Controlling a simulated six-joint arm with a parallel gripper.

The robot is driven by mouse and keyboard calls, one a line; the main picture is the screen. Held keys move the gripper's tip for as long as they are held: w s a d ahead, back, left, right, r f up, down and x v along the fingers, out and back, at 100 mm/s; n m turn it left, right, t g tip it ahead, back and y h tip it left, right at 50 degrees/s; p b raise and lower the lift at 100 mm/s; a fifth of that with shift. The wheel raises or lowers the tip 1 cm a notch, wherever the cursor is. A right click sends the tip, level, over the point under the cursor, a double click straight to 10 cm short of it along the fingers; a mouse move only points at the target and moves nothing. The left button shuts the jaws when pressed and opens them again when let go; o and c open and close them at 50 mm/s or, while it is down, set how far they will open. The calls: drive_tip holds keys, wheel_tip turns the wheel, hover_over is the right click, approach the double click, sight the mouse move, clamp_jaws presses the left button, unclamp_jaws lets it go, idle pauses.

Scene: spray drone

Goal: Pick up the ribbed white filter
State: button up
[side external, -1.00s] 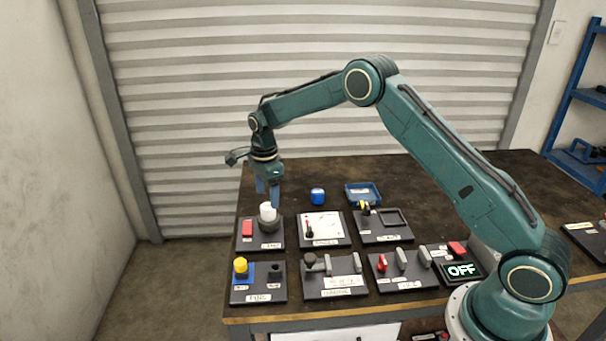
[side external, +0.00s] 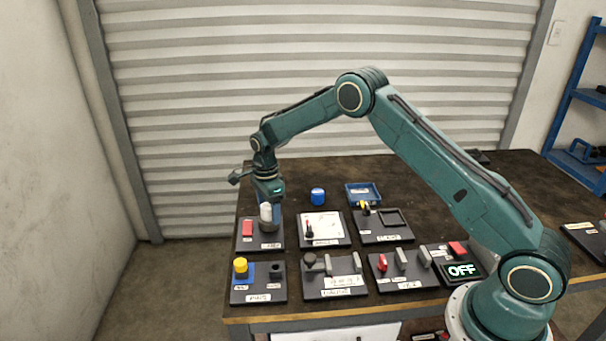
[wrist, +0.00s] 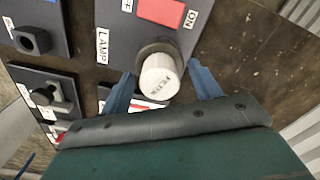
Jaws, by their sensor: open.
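The white filter (side external: 266,212) stands upright in a dark round holder (wrist: 150,47) on the panel at the back left of the table. In the wrist view the filter (wrist: 160,77) shows its end face with small lettering. My gripper (wrist: 164,82) is open, with one blue finger on each side of the filter and a visible gap on each side. In the side view my gripper (side external: 268,208) is right at the filter, pointing down, and partly hides it.
A red switch (side external: 247,228) sits on the same panel, left of the filter. Bare table lies behind the panels.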

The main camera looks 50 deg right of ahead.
sight(268, 205)
drive_tip(key=c, duration=1.1)
drive_tip(key=shift+c, duration=0.2)
wheel_tip(268, 205, up, 20)
idle(0.5)
